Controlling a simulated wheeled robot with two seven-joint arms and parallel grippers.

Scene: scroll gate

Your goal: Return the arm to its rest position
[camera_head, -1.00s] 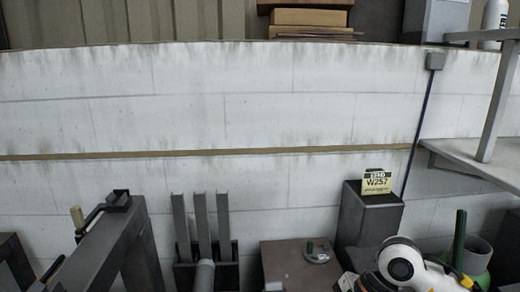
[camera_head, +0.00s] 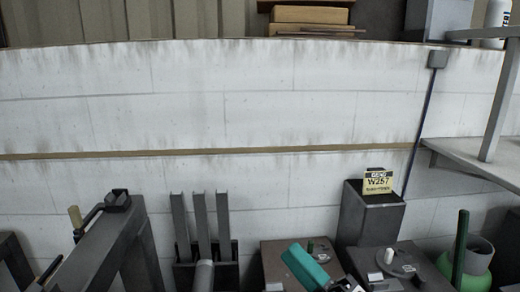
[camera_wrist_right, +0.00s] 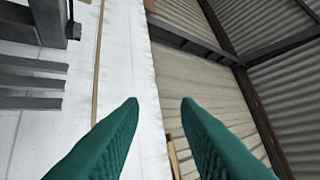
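My right gripper (camera_head: 306,267) shows at the bottom of the head view as a teal finger, in front of a brown-grey box. My left gripper shows in neither view.
A white block wall (camera_head: 230,110) fills the back. Dark machine frames (camera_head: 110,235), upright grey bars (camera_head: 201,228), a grey post with a W257 card (camera_head: 377,183) and a green pot (camera_head: 477,257) stand along the bottom. A grey shelf (camera_head: 470,160) juts in at the right.

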